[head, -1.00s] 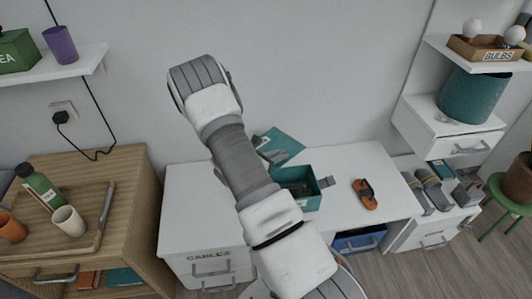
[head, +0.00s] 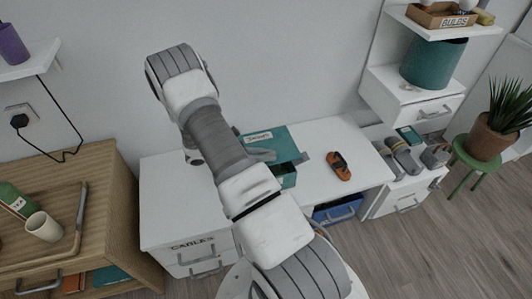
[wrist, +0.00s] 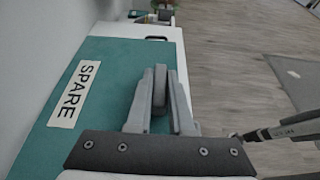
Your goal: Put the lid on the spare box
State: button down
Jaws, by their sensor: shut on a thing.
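The teal lid with its white SPARE label (head: 258,137) is above the rear of the teal spare box (head: 288,182). Part of the box's dark inside shows in front of the lid. In the wrist view the lid (wrist: 105,60) fills the left and middle. My gripper (wrist: 160,105) is shut on a grey upright grip on the lid; in the head view the gripper (head: 263,155) is partly hidden by my arm. I cannot tell whether the lid touches the box rim.
The box stands on a white desk (head: 330,140) against the wall. An orange and black object (head: 339,165) lies to its right. A wooden cabinet (head: 105,200) is at left, and a drawer unit with a teal bin (head: 432,62) at right.

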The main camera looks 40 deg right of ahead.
jog(key=shift+f, duration=0.1)
notch_tip(320, 180, down, 6)
jog(key=b, duration=0.5)
jog(key=shift+f+b, duration=0.6)
jog(key=shift+f, duration=0.15)
dwell(1.8)
dwell(0.3)
jog(key=c, duration=0.7)
grip_release()
jog(key=p+v, duration=0.3)
jog(key=v, duration=1.4)
jog(key=shift+a, duration=0.2)
